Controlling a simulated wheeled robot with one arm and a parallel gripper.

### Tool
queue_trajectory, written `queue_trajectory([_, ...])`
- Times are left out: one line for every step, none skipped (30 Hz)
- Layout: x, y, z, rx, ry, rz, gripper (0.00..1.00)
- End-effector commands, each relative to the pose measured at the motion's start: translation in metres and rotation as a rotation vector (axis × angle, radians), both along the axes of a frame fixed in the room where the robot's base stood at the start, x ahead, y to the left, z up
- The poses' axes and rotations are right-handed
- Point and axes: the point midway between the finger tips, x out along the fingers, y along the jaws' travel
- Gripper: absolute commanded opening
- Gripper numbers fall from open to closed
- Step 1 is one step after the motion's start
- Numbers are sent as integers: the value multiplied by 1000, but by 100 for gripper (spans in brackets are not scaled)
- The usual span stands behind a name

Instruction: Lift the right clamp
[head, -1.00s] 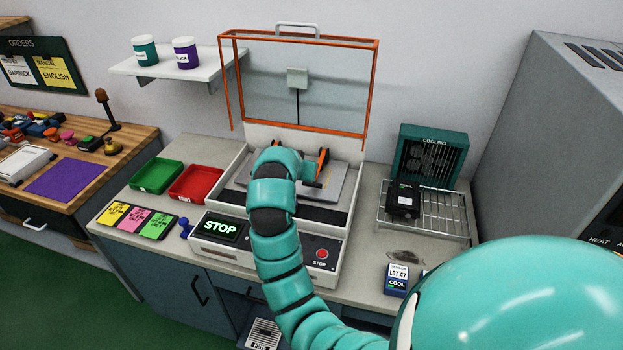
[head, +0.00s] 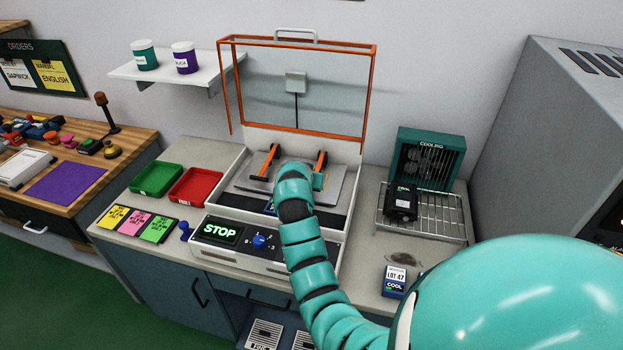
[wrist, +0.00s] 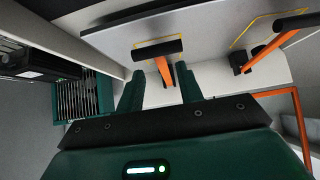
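The right clamp (head: 321,159) is an orange lever on the right of the grey plate (head: 243,186) in the open machine. It also shows in the wrist view (wrist: 164,71), with a black crossbar handle at its end. My gripper (wrist: 161,88) is open, its two green fingers on either side of the orange lever with gaps visible. In the head view my arm hides most of the gripper beside the right clamp. The left clamp (head: 268,163), also orange, stands apart to the left and shows at the right of the wrist view (wrist: 268,47).
The orange-framed lid (head: 374,90) stands raised behind the plate. A cooling fan (head: 430,155) and a wire rack (head: 452,222) with a black device (head: 401,203) are close on the right. Green (head: 157,178) and red (head: 195,186) trays sit left of the machine.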

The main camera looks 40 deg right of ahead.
Motion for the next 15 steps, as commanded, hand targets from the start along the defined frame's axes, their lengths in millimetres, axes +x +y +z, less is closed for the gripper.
queue_trajectory([3, -3, -2, 2, 0, 0, 36])
queue_trajectory([4, -5, -5, 2, 1, 0, 36])
queue_trajectory([6, -7, -9, 2, 4, 0, 36])
queue_trajectory([7, -9, -11, 2, 4, -1, 36])
queue_trajectory([8, -10, -13, 2, 4, 0, 36])
queue_trajectory([10, -12, -15, 0, 1, 1, 36])
queue_trajectory([12, -13, -16, 0, -1, 1, 36])
queue_trajectory([13, -14, -17, 0, -1, 1, 36])
queue_trajectory([13, -15, -19, 0, -1, 1, 36])
queue_trajectory([14, -16, -21, 1, 0, 1, 36])
queue_trajectory([14, -17, -22, 2, 1, 0, 36])
queue_trajectory([15, -17, -24, 2, 1, 0, 36])
queue_trajectory([15, -18, -24, 2, 2, 0, 36])
queue_trajectory([15, -18, -25, 2, 1, 0, 36])
queue_trajectory([16, -18, -25, 2, 1, 1, 36])
